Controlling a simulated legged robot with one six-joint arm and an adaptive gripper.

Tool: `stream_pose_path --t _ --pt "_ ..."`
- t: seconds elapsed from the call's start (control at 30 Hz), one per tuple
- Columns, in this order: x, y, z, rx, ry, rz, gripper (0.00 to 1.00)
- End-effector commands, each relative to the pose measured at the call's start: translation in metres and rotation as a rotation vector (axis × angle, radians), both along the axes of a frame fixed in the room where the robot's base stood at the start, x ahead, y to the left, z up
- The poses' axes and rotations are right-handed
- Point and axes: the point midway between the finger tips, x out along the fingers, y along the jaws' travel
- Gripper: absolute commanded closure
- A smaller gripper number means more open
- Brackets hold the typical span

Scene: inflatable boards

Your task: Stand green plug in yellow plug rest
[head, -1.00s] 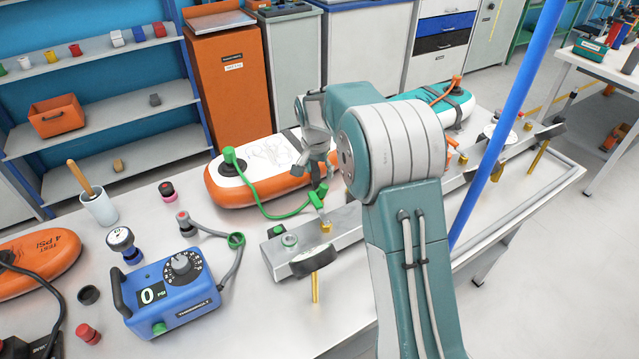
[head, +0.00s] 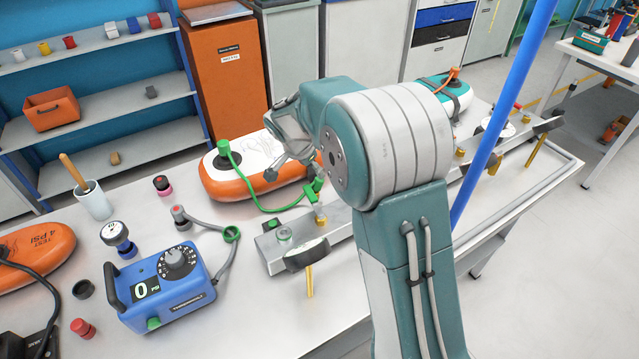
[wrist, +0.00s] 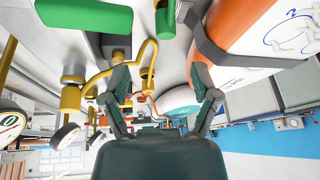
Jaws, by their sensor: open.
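The green plug (head: 315,187) has a green handle and a pale shaft. In the head view it is slightly tilted over a small yellow rest (head: 320,219) on the metal rail; I cannot tell whether the shaft sits inside. A green block (wrist: 85,16), probably its handle, is large at the top left of the wrist view.
The orange-edged board (head: 240,188) carries a green hose (head: 252,197) that runs toward the rail (head: 345,222). A blue pump box (head: 168,285) and gauge (head: 115,235) stand at left. A blue pole (head: 497,120) rises at right.

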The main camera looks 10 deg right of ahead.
Motion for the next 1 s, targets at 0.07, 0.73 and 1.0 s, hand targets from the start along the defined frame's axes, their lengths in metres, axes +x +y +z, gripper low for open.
stream_pose_path --t 0.07,0.73,1.0 --pt "0.003 -0.004 -0.013 -0.001 0.006 -0.003 0.22" --pt "0.033 -0.027 -0.089 0.001 0.005 -0.001 0.22" --pt "0.034 -0.029 -0.094 0.002 0.003 -0.001 0.22"
